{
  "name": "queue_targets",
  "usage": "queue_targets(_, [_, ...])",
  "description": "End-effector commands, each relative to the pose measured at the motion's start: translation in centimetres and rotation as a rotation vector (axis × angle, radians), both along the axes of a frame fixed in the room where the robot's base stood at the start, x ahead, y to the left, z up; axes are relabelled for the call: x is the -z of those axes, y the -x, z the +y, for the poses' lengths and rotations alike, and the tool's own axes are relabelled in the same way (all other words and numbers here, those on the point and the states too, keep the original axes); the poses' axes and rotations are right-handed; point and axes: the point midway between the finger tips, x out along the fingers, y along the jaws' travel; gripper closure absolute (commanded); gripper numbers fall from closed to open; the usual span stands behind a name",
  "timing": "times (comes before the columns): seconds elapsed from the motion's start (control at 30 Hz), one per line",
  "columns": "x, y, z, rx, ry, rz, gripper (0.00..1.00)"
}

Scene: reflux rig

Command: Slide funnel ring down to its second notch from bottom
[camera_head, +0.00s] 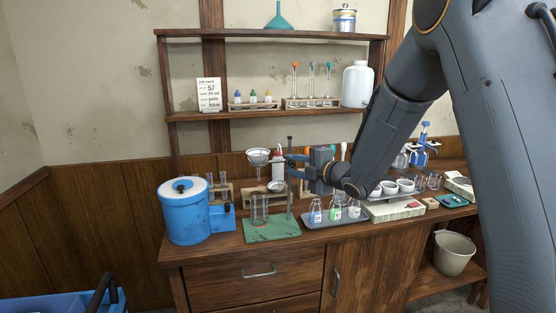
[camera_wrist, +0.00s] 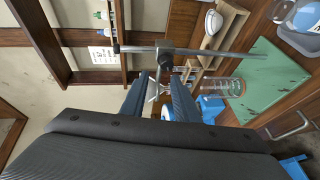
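The stand has a green base (camera_head: 272,231) and an upright rod (camera_head: 290,190). The funnel ring (camera_head: 259,159) holds a white funnel high on the rod, left of it. My gripper (camera_head: 289,164) is level with the ring, just right of the rod. In the wrist view the rod (camera_wrist: 220,51) runs sideways, and the dark ring clamp (camera_wrist: 165,57) is on it just beyond my fingertips. My gripper (camera_wrist: 158,82) appears open there, with a pale piece showing between the fingers. I cannot tell whether they touch anything. The notches are too small to make out.
A glass beaker (camera_head: 260,211) stands on the green base below the funnel. A blue drum (camera_head: 184,210) is at left. A tray (camera_head: 335,219) with several flasks is right of the base. A white bowl (camera_head: 276,187) sits behind the rod. The shelf (camera_head: 270,114) is above.

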Motion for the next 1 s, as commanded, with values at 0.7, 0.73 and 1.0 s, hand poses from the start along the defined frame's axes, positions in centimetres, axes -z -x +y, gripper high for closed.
queue_targets(0.7, [1.6, -6.7, 5.5, 0.002, -0.002, 0.002, 0.72])
queue_targets(0.73, [1.6, -6.7, 5.5, 0.002, -0.002, 0.002, 0.72])
queue_targets(1.0, [1.6, -6.7, 5.4, 0.003, -0.002, 0.002, 0.87])
